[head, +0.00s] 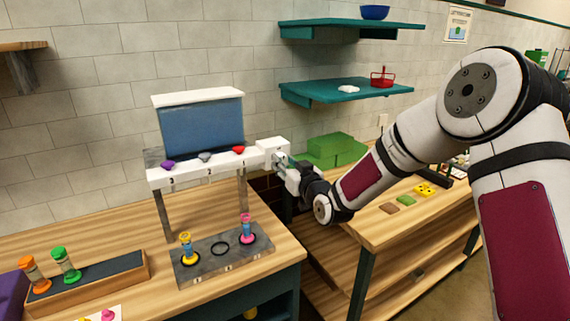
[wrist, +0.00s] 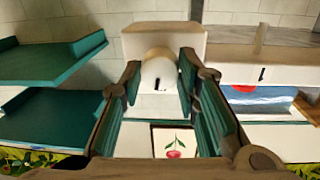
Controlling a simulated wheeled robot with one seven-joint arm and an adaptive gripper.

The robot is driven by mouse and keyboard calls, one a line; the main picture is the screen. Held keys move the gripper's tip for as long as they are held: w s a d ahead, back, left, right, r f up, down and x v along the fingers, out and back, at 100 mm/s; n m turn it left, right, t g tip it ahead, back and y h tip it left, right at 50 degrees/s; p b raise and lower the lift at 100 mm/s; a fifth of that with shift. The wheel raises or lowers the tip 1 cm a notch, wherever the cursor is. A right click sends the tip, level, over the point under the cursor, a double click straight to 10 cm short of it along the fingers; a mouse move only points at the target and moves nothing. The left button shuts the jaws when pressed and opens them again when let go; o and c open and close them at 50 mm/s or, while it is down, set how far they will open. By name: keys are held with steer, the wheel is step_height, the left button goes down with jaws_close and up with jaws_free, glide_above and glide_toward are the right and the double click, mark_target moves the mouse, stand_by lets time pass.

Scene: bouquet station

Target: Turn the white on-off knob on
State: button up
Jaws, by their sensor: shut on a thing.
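The white on-off knob (wrist: 158,70) is a round cylinder with a short black mark, on the front of a white box (wrist: 165,36) at the end of the bouquet station. In the head view, this white box (head: 271,146) is at the station's right end, and the knob is hard to make out there. My gripper (wrist: 158,80) has its green-lined fingers on both sides of the knob, shut on it. In the head view my gripper (head: 285,163) reaches the box from the right.
The station's panel (head: 202,127) has purple, grey and red knobs over numbers. Below, a grey plate (head: 220,268) holds two flower-like pieces. A wooden tray (head: 100,285) with orange and green pieces is at left. Green blocks (head: 325,150) stand behind my gripper; teal shelves (head: 340,93) hang above.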

steer(key=shift+w+d+r+m+g+y, duration=0.1)
steer(key=shift+m+g+y, duration=0.15)
steer(key=shift+m, duration=3.45)
steer(key=shift+m+g+y, duration=0.15)
steer(key=shift+m+g, duration=0.2)
steer(key=shift+m, duration=3.35)
steer(key=o, duration=1.2)
steer(key=shift+c, duration=0.2)
steer(key=f+v, duration=0.1)
steer(key=v, duration=1.1)
steer(key=shift+r, duration=0.45)
steer(key=shift+f, duration=0.1)
